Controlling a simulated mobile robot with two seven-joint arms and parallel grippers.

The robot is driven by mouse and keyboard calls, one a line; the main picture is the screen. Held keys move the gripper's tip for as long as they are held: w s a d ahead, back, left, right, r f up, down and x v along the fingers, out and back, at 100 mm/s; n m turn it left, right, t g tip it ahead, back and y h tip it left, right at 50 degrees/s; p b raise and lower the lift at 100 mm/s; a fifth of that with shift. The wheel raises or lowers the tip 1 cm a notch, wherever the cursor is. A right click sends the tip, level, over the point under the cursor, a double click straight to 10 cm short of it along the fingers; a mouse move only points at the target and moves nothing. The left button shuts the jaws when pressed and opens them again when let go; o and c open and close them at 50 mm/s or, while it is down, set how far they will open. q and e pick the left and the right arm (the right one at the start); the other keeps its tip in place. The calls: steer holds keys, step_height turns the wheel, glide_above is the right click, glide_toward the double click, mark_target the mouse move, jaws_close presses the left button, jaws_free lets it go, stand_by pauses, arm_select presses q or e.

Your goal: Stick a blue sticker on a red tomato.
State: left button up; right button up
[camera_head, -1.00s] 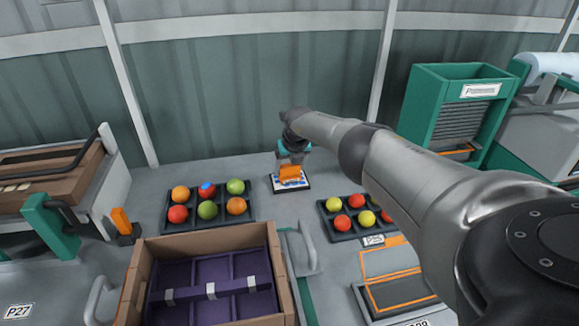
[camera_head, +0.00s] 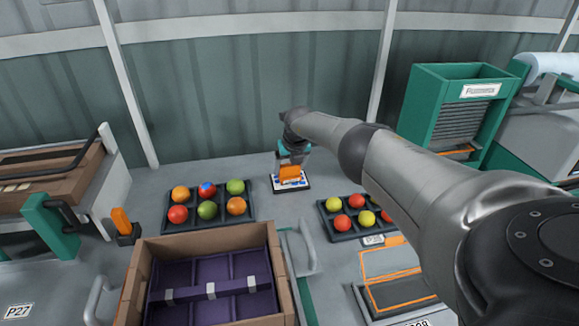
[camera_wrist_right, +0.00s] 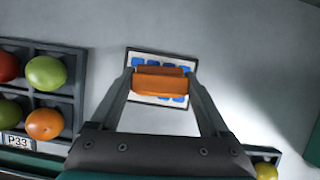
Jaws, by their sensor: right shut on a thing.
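My right gripper (camera_head: 291,163) is shut on an orange block-like tool (camera_head: 289,173), low over the white sticker sheet (camera_head: 276,184); contact cannot be told. In the right wrist view the orange tool (camera_wrist_right: 161,80) sits between the fingertips, and blue stickers (camera_wrist_right: 180,99) show around it on the sheet. In the left tray (camera_head: 222,222), a red tomato (camera_head: 178,214) sits at the front left. Another red tomato (camera_head: 207,189), at the back middle, has a blue patch on top. The right tray (camera_head: 327,227) holds red tomatoes (camera_head: 342,222) and yellow ones. My left gripper is not in view.
A cardboard box (camera_head: 140,272) with a purple divided insert stands in front of the left tray. A green bin (camera_head: 428,107) stands at the back right. Between the two trays, the grey bench is mostly clear around the sheet. My right arm passes above the right tray.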

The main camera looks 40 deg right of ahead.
steer(key=shift+r+p, duration=3.45)
steer(key=shift+r, duration=0.05)
steer(key=shift+f, duration=0.1)
